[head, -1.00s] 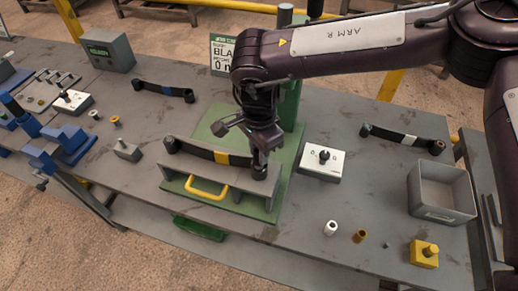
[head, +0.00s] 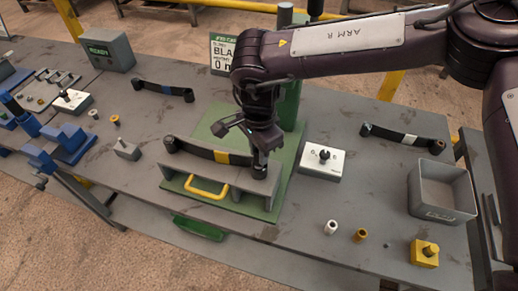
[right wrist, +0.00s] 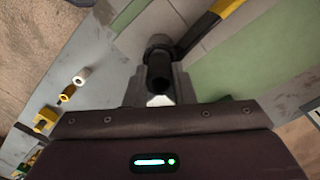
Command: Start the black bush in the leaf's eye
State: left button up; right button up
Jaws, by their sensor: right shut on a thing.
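The leaf (head: 200,151) is a dark strip with a yellow band, lying on a grey fixture (head: 208,185) with a yellow handle. My right gripper (head: 261,163) points down over the leaf's right-hand eye (head: 259,173). In the right wrist view, the right gripper (right wrist: 160,88) is shut on the black bush (right wrist: 160,68), a dark cylinder between its fingers. The eye (right wrist: 157,43) shows just beyond the bush, in line with it or close to it. I cannot tell whether the bush has entered the bore. My left gripper is not in view.
A green plate (head: 283,183) lies under the fixture. A white block with a black knob (head: 321,162) stands to its right, then another leaf (head: 404,137) and a grey bin (head: 441,191). Small white (head: 331,227) and brass (head: 360,236) bushes stand in front.

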jog(key=shift+f+b, duration=0.45)
jog(key=shift+f, duration=0.3)
jog(key=o, duration=1.4)
jog(key=shift+r, duration=0.1)
notch_tip(320, 180, up, 7)
jog(key=p, duration=0.5)
